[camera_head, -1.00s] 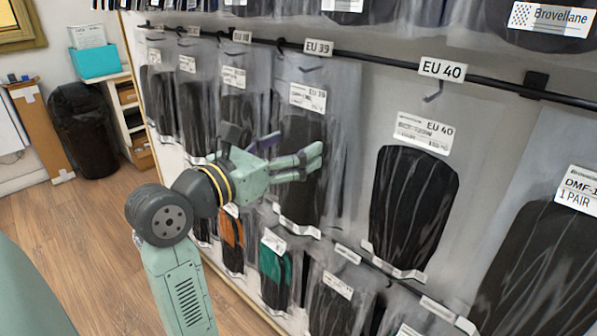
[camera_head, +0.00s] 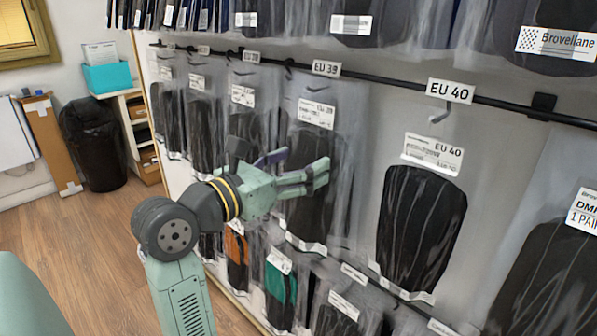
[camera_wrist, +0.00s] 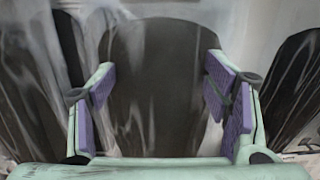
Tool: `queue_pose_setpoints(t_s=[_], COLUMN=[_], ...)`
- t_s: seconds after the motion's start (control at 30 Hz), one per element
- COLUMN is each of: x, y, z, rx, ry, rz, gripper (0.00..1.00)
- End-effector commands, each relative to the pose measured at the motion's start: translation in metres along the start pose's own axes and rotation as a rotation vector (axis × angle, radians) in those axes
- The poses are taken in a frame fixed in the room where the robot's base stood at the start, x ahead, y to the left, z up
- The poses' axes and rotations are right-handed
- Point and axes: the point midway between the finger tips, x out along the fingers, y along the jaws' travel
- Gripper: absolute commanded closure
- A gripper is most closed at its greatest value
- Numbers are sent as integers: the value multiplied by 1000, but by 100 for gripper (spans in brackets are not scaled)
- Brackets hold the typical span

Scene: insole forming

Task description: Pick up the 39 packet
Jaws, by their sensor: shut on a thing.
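The 39 packet (camera_head: 306,143) is a clear bag with a dark insole and a white label. It hangs on the rail under the EU 39 tag (camera_head: 326,68). My gripper (camera_head: 298,168) is at the middle of this packet, below its label. In the wrist view, the packet (camera_wrist: 155,75) fills the space between the purple finger pads of my gripper (camera_wrist: 162,98). My gripper is shut on it, with the pads at its two sides. The hook at the top of the packet is not clear to see.
The EU 40 packet (camera_head: 418,225) hangs to the right, and the EU 38 packet (camera_head: 243,115) to the left. A black rail (camera_head: 380,82) runs above them. More packets hang below, one with a teal insole (camera_head: 280,290). A black bin (camera_head: 94,145) stands at the left on open floor.

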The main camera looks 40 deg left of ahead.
Motion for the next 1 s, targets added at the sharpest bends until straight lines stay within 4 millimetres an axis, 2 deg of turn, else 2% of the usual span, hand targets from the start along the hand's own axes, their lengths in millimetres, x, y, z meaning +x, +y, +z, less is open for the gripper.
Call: queue_pose_setpoints(t_s=[0.1, 0.17, 0.7, 0.83, 1.0], x=[-3, -15, -148, -167, -179], y=[0, 2, 1, 1, 0], z=[10, 8, 8, 8, 9], rx=[2, 1, 1, 0, 0], ry=[-1, -2, -1, -1, -1], rz=[2, 6, 4, 3, 1], gripper=[75, 75, 75, 75, 75])
